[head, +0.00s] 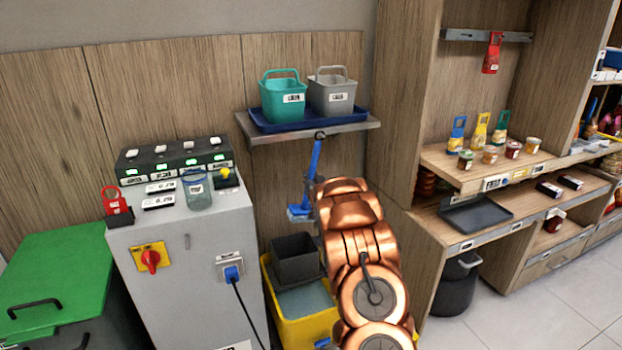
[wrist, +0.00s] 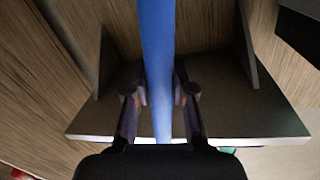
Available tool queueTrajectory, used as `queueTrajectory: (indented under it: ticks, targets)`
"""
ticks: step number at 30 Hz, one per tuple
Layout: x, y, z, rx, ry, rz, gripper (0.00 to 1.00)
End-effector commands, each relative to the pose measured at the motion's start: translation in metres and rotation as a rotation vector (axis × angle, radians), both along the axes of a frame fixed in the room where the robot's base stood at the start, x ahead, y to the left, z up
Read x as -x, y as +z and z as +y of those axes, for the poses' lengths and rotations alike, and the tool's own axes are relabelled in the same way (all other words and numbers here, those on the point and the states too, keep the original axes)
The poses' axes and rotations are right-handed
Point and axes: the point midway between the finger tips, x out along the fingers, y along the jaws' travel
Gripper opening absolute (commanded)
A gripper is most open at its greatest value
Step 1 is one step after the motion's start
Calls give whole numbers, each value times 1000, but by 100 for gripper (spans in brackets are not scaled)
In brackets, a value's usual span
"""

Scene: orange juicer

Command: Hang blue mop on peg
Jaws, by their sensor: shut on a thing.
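The blue mop (head: 315,158) hangs nearly upright, slightly tilted, below the wall shelf, with its head (head: 299,212) at the bottom. Its top end is close to a small dark ring or peg (head: 320,136) at the shelf's front edge; I cannot tell whether they are joined. My gripper (wrist: 160,92) is shut on the mop's blue handle (wrist: 157,50), one finger on each side. In the head view my copper arm partly hides the gripper.
The shelf (head: 350,128) holds a blue tray with a green bucket (head: 283,101) and a grey bucket (head: 333,97). Below stands a yellow mop bucket (head: 283,325). A grey cabinet (head: 185,262) is left, and wooden shelving (head: 407,110) is close on the right.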

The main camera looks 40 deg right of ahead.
Motion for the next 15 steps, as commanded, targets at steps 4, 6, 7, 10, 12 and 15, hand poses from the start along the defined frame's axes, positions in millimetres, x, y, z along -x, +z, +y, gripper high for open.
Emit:
queueTrajectory:
  ticks: [4, 6, 7, 10, 12, 15]
  targets:
    - [0, 1, 0, 1, 0, -2, 36]
    - [0, 1, 0, 0, 0, -1, 44]
    - [0, 1, 0, 0, 0, -1, 47]
    - [0, 0, 0, 0, 0, -1, 53]
    - [0, 0, 0, 0, 0, -1, 53]
    - [0, 0, 0, 0, 0, 0, 53]
